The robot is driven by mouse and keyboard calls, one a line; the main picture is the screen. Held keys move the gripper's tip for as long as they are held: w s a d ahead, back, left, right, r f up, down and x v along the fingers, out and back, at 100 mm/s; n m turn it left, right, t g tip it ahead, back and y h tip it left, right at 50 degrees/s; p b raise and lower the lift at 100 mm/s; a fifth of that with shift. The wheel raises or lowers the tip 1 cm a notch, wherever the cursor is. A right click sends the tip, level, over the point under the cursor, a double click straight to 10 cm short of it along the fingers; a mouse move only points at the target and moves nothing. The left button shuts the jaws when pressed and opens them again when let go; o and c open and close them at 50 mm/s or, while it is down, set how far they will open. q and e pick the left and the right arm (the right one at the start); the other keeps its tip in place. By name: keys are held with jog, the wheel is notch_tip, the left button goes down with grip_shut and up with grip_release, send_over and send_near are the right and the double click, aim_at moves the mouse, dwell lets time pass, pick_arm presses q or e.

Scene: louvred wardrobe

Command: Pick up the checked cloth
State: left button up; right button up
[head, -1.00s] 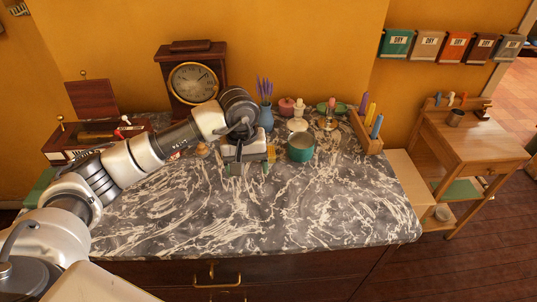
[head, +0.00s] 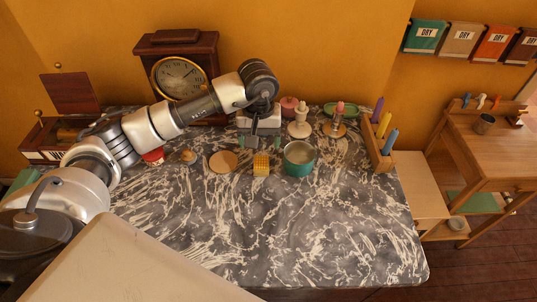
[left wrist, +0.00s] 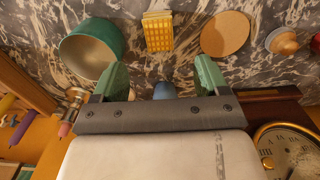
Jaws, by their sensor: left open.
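A small yellow checked piece (head: 262,165), which looks like the folded checked cloth, lies on the marble-patterned top (head: 270,230), between a cork disc (head: 223,161) and a green pot (head: 298,159). It also shows in the left wrist view (left wrist: 158,32), beyond the fingertips and roughly centred between them. My left gripper (head: 260,143) is open, with its two green fingers apart and nothing between them. It hangs just behind the cloth, on the wall side, not touching it. The left gripper also shows in the left wrist view (left wrist: 161,70). My right gripper is in neither view.
A clock (head: 181,75) stands behind my left arm. White and pink candlestick-like pieces (head: 300,122) stand behind the pot. A wooden holder (head: 376,148) with coloured sticks is at the right edge. The front of the top is clear.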

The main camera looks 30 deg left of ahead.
aim_at(261, 165)
pick_arm(q)
jog(key=f, duration=0.1)
jog(key=s+f, duration=0.1)
jog(key=f+p, duration=0.1)
jog(key=shift+s+f, duration=0.35)
jog(key=shift+f, duration=0.05)
jog(key=shift+w+d+f+p, duration=0.1)
jog(key=shift+w+f+p, duration=0.05)
jog(key=shift+f+p, duration=0.15)
jog(key=f, duration=0.1)
jog(key=f+p, duration=0.1)
jog(key=f, duration=0.1)
jog(key=f+p, duration=0.1)
jog(key=shift+w+d+f, duration=0.2)
jog(key=shift+w+f, duration=0.05)
jog(key=shift+w, duration=0.05)
jog(key=shift+f, duration=0.15)
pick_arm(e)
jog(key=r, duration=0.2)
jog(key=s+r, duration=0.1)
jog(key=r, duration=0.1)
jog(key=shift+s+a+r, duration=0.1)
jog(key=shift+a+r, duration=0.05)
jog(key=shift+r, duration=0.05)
pick_arm(q)
jog(key=shift+f, duration=0.1)
jog(key=shift+c, duration=0.9)
jog(key=c, duration=0.9)
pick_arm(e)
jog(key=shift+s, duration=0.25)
